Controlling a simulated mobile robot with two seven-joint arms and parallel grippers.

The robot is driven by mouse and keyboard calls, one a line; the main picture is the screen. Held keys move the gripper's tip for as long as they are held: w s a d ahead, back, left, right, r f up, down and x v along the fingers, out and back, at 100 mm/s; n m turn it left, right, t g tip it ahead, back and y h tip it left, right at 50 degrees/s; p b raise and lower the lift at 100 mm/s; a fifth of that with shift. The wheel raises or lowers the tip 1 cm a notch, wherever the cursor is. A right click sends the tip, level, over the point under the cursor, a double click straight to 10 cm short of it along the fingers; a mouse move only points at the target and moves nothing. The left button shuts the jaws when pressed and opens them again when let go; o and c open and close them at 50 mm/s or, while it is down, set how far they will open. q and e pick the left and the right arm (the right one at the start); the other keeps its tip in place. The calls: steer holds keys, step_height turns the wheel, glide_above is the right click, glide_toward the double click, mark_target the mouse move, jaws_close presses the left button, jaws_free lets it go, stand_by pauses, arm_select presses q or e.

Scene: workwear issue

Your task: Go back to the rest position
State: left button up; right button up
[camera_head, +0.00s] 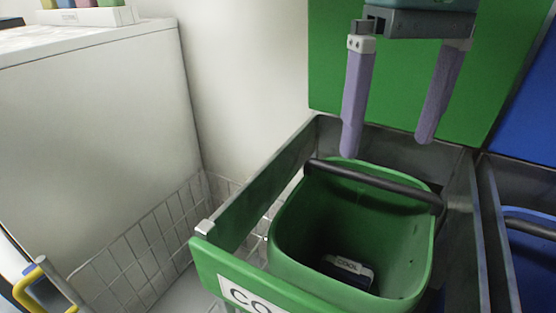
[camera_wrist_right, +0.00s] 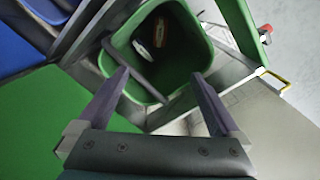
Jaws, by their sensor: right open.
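My right gripper (camera_head: 388,143) hangs at the top right of the head view, open, with nothing between its two purple-grey fingers. It is above and behind the green bucket (camera_head: 300,245), apart from it. In the right wrist view the open fingers (camera_wrist_right: 160,85) point toward the bucket (camera_wrist_right: 185,90). The bucket stands in a pulled-out green-fronted drawer, its dark handle lying across the rear. A small dark item with a white label reading COOL (camera_head: 348,268) lies inside it. My left gripper is not in view.
The drawer front (camera_head: 228,278) carries a partly cut-off label. A wire basket (camera_head: 140,245) is left of it, beside a white cabinet (camera_head: 95,120). A green panel (camera_head: 330,75) stands behind the gripper. A blue bucket (camera_head: 535,250) is at the right edge.

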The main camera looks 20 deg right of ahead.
steer(key=s+a+r+n+t+y+p, duration=0.15)
steer(key=s+a+r+n+p, duration=0.3)
steer(key=p, duration=0.55)
steer(key=s+a+r+n+t+y+p, duration=0.1)
steer(key=s+a+r+y+p, duration=0.15)
steer(key=a+r+p, duration=0.45)
steer(key=s+d+r+m+t+h+p, duration=0.1)
steer(key=s+d+r+m+h+p, duration=0.25)
steer(key=s+d+r+p, duration=0.95)
steer(key=w+a+r+p, duration=0.2)
steer(key=r+p, duration=1.3)
steer(key=p, duration=0.4)
steer(key=w+a+r+n+p, duration=0.1)
steer(key=w+a+r+p, duration=0.1)
steer(key=r+p, duration=1.4)
steer(key=p, duration=0.4)
steer(key=shift+a, duration=0.35)
